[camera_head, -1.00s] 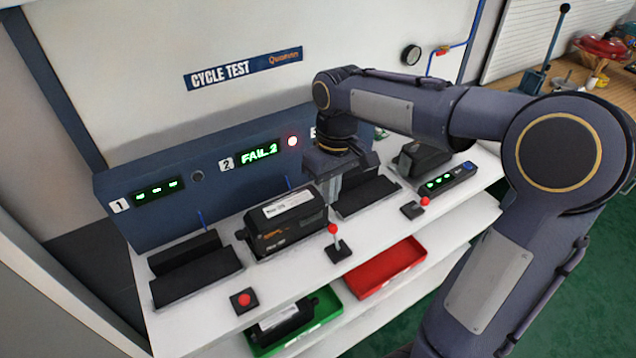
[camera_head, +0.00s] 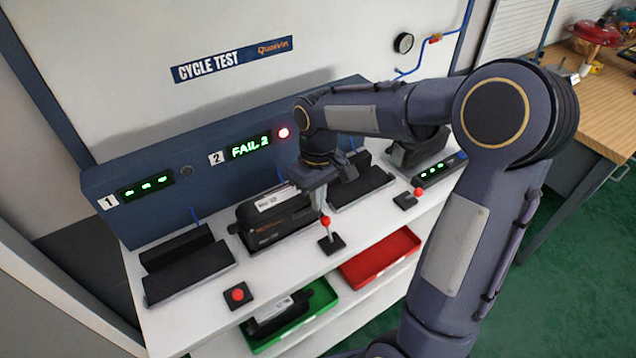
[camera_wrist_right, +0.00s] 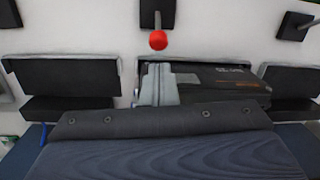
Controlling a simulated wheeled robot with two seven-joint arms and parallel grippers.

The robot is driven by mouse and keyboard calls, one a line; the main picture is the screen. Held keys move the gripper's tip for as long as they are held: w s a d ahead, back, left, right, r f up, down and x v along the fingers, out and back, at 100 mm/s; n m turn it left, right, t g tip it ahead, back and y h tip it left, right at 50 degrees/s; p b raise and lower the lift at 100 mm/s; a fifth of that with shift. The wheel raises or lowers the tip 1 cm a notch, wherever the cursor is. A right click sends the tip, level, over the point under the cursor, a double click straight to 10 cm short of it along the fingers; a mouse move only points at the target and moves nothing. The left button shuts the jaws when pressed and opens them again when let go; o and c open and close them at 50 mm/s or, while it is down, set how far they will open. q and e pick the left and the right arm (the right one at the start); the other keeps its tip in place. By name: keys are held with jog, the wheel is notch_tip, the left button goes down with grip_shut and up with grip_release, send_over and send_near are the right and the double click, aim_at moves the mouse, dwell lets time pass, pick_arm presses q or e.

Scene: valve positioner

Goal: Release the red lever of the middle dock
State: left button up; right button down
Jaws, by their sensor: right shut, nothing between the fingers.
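The middle dock's red lever (camera_head: 326,222) stands upright on a small black base (camera_head: 332,245) in front of dock 2. Its red ball also shows in the right wrist view (camera_wrist_right: 158,40). The middle dock holds a black positioner (camera_head: 275,232) with a white label; it also shows in the right wrist view (camera_wrist_right: 220,80). My right gripper (camera_head: 318,203) is shut and empty, pointing down just above and behind the red ball in the head view. In the right wrist view its fingers (camera_wrist_right: 158,85) appear near the ball, with a gap. My left gripper is not in view.
Dock 2's display (camera_head: 250,146) reads FAIL 2 beside a lit red lamp (camera_head: 284,133). The left dock (camera_head: 190,265) is empty, with a red lever (camera_head: 238,294) in front. Another red-topped lever (camera_head: 418,192) stands right. Below are a green tray (camera_head: 325,300) and an empty red tray (camera_head: 380,257).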

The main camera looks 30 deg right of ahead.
aim_at(328, 230)
jog(key=shift+s+f, duration=0.15)
jog(key=shift+f, duration=1.5)
jog(key=shift+s+r+t+b, duration=0.15)
jog(key=shift+s+t+b, duration=0.1)
jog(key=shift+t+b, duration=0.25)
